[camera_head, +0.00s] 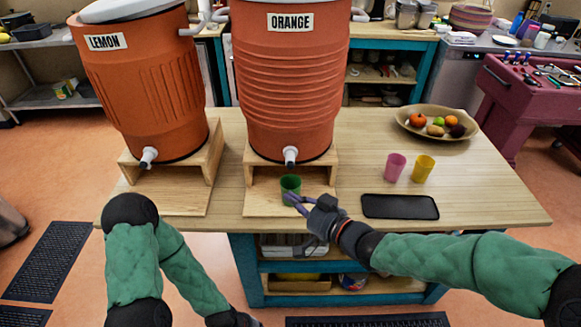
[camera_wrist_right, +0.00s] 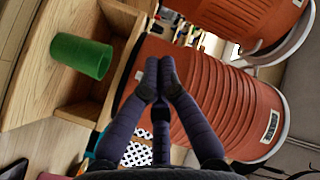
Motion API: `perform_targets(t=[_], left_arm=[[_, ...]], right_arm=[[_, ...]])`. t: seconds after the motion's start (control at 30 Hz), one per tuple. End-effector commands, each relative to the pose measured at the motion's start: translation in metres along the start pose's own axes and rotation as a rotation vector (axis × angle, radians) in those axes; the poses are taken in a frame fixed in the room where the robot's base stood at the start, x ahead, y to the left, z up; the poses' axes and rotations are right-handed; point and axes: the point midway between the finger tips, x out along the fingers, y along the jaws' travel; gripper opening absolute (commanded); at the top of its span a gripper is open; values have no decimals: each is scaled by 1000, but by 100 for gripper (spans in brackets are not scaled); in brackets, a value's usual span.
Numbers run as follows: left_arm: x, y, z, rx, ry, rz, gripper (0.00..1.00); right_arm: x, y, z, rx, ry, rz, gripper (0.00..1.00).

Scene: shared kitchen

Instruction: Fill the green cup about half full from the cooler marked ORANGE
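The cooler marked ORANGE (camera_head: 290,85) stands on a wooden stand (camera_head: 262,203), with its white spigot (camera_head: 290,155) facing me. The green cup (camera_head: 290,184) is upright on the stand's low front part, below the spigot. The cup also shows in the right wrist view (camera_wrist_right: 82,56), to the left of my fingers. My right gripper (camera_head: 291,198) is just in front of the cup in the head view. Its fingertips (camera_wrist_right: 160,66) are together with nothing seen between them. The cup's contents cannot be made out.
The LEMON cooler (camera_head: 140,90) stands to the left on its own stand. A pink cup (camera_head: 395,167), a yellow cup (camera_head: 422,168), a black tablet-like slab (camera_head: 400,207) and a fruit bowl (camera_head: 408,121) are on the right of the table. Bare tabletop (camera_head: 480,205) lies at the right end.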

Motion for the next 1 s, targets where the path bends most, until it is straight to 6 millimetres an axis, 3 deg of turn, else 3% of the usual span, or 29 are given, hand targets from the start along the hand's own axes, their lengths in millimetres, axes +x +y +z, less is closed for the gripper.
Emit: perform_targets(t=[0.53, 1.0], left_arm=[[-4, 2, 0, 0, 0, 0, 40], [-6, 2, 0, 0, 0, 0, 40]], right_arm=[[45, 32, -33, 1, -1, 0, 0], [53, 39, -39, 0, 0, 0, 0]])
